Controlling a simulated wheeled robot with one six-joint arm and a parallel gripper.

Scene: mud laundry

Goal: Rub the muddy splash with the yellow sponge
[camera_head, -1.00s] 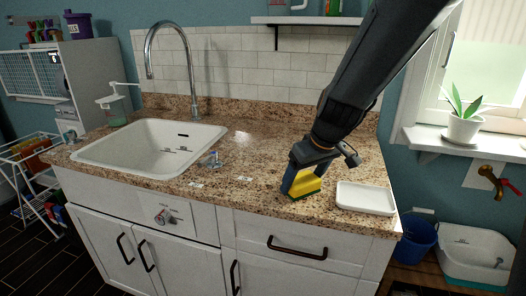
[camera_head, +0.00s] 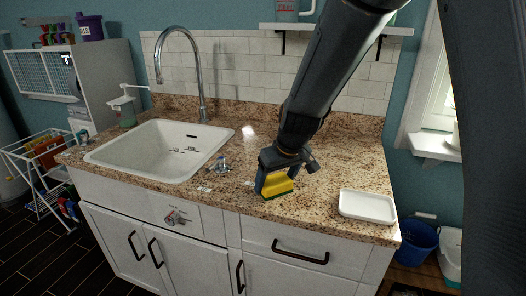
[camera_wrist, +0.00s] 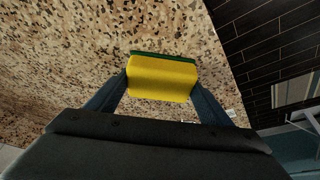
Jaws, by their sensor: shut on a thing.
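The yellow sponge (camera_head: 279,187) with a dark green scouring layer is held in my gripper (camera_head: 274,184) at the counter's front part. It also shows in the wrist view (camera_wrist: 162,78) between the two fingers of my gripper (camera_wrist: 163,88), its green side facing away from the palm. The green side is at or just above the granite counter (camera_head: 330,165); I cannot tell whether it touches. I cannot make out a muddy splash for certain against the speckled granite.
A white tray (camera_head: 368,206) lies right of the sponge. The white sink (camera_head: 120,152) with a tall faucet (camera_head: 200,80) is at the left. A small metal fitting (camera_head: 221,164) stands between sink and sponge. The counter's front edge is close to the sponge.

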